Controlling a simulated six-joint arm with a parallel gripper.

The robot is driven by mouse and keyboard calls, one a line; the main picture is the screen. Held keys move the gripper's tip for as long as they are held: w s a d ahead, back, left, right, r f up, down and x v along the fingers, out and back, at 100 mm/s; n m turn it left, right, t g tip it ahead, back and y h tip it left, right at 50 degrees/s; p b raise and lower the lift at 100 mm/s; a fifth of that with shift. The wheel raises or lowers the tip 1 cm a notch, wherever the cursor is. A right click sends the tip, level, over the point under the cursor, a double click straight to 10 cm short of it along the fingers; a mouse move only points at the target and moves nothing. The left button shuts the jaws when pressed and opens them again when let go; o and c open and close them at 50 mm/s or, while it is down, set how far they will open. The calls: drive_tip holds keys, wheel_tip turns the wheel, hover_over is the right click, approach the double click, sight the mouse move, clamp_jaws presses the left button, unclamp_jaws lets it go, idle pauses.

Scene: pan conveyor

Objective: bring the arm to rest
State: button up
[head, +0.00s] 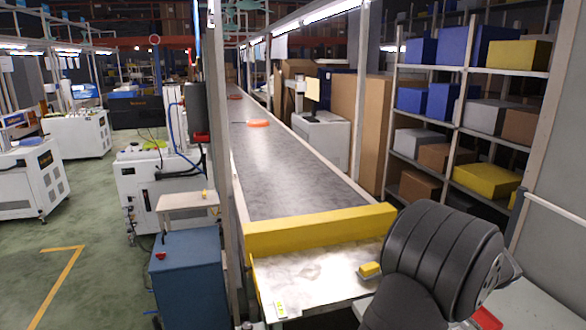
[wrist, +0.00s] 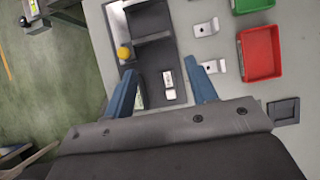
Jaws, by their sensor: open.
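My gripper (wrist: 162,72) shows in the wrist view with its two blue fingers spread wide apart and nothing held between them. It points down over a grey work surface (wrist: 222,86). A small silver metal piece (wrist: 169,79) lies in a dark tray-like fixture (wrist: 153,56), seen between the fingers and apart from them. In the head view my dark arm link fills the lower right, and the fingers are not visible there.
A red bin (wrist: 260,55) and a green bin (wrist: 254,4) stand right of the gripper, near metal brackets (wrist: 206,29). A yellow knob (wrist: 124,53) is by the left finger. The conveyor (head: 285,165) carries orange pans (head: 258,123) far off; a yellow bar (head: 320,229) crosses its near end.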

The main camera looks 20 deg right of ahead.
drive_tip(key=w+f, duration=0.1)
drive_tip(key=w, duration=0.1)
drive_tip(key=w+f, duration=0.2)
drive_tip(key=w, duration=0.1)
drive_tip(key=w+a+f, duration=0.1)
drive_tip(key=w, duration=0.1)
drive_tip(key=shift+w+a+f, duration=0.1)
drive_tip(key=shift+w+f, duration=0.2)
drive_tip(key=shift+f, duration=0.1)
drive_tip(key=s+d+r, duration=0.1)
drive_tip(key=s+r, duration=0.1)
drive_tip(key=s, duration=0.8)
drive_tip(key=s+d+r, duration=0.1)
drive_tip(key=s+r, duration=0.1)
drive_tip(key=s, duration=0.7)
drive_tip(key=shift+s+r, duration=0.3)
drive_tip(key=shift+s, duration=0.1)
drive_tip(key=shift+w, duration=0.1)
